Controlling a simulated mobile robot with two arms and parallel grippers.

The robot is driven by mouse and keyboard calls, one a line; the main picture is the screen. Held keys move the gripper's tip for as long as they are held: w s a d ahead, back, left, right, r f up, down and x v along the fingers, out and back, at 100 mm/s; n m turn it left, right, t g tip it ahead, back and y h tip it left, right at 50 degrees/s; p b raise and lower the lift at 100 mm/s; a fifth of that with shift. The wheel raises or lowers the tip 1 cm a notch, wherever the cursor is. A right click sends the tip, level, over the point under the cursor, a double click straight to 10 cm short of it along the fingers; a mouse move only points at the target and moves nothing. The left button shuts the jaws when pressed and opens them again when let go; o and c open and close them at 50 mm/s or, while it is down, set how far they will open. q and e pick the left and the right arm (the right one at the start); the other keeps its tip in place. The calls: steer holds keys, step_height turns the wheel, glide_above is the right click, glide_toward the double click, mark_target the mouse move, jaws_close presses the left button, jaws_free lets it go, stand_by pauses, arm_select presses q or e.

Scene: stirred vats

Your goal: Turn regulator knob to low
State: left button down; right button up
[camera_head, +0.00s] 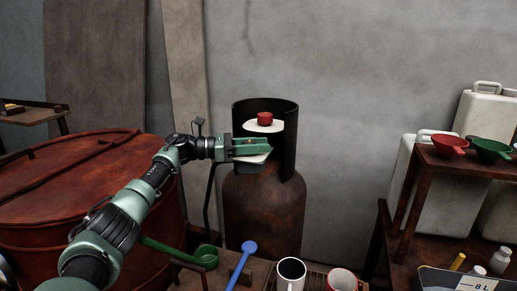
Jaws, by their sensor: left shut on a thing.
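The red regulator knob (265,118) sits on a white round plate (278,127) inside the black open collar (288,150) of a rusty gas cylinder (264,212). My left gripper (262,149) reaches in from the left, at the collar's opening. In the picture it lies below the knob, and the knob's top and front show clear of its fingers. The gripper is shut on a pale, flat thing, mostly hidden by the fingers; I cannot tell what part it is. The knob's setting marks are too small to read. My right gripper is not in view.
A rusty red drum (80,200) stands at the left under my arm. A blue spoon (243,262), a green ladle (206,257) and two mugs (290,273) are in front. A brown shelf (465,165) with red and green funnels stands at the right, near white canisters.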

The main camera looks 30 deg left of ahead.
arm_select(q)
steer(key=c, duration=0.9)
jaws_free()
steer(key=shift+d, duration=0.1)
steer(key=shift+r, duration=0.1)
step_height(320, 180, up, 20)
steer(key=shift+p, duration=0.3)
steer(key=shift+f, duration=0.2)
